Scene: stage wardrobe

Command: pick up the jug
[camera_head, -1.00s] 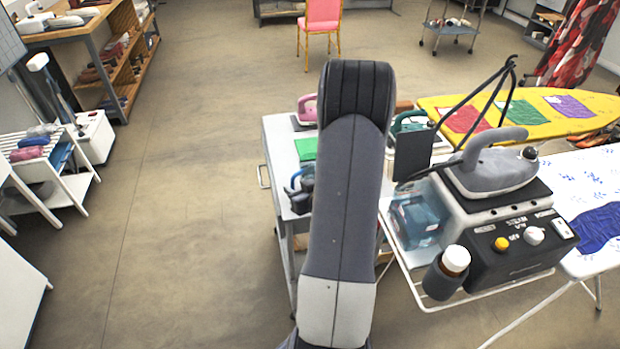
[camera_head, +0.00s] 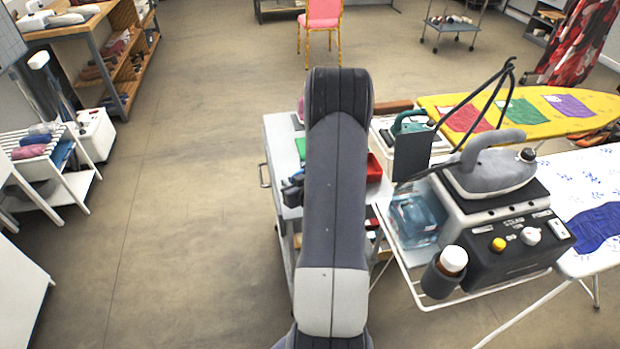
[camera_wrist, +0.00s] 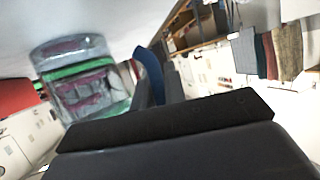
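A blue curved piece (camera_wrist: 150,72), which looks like a handle, shows in the wrist view right at the grey fingers of my gripper (camera_wrist: 160,88). I cannot tell whether the fingers press on it. In the head view my gripper (camera_head: 292,192) is a small dark shape over the trolley's left side, mostly hidden behind my arm. No whole jug can be made out. A clear, grey-rimmed shape (camera_wrist: 72,48) shows left of the fingers in the wrist view, with green and dark pink in it; I cannot tell whether it belongs to the jug.
To the right stand a steam station (camera_head: 510,240) with a grey iron (camera_head: 492,172) and a translucent blue tank (camera_head: 414,217), and a yellow ironing board (camera_head: 450,103). The floor (camera_head: 190,200) at left is clear.

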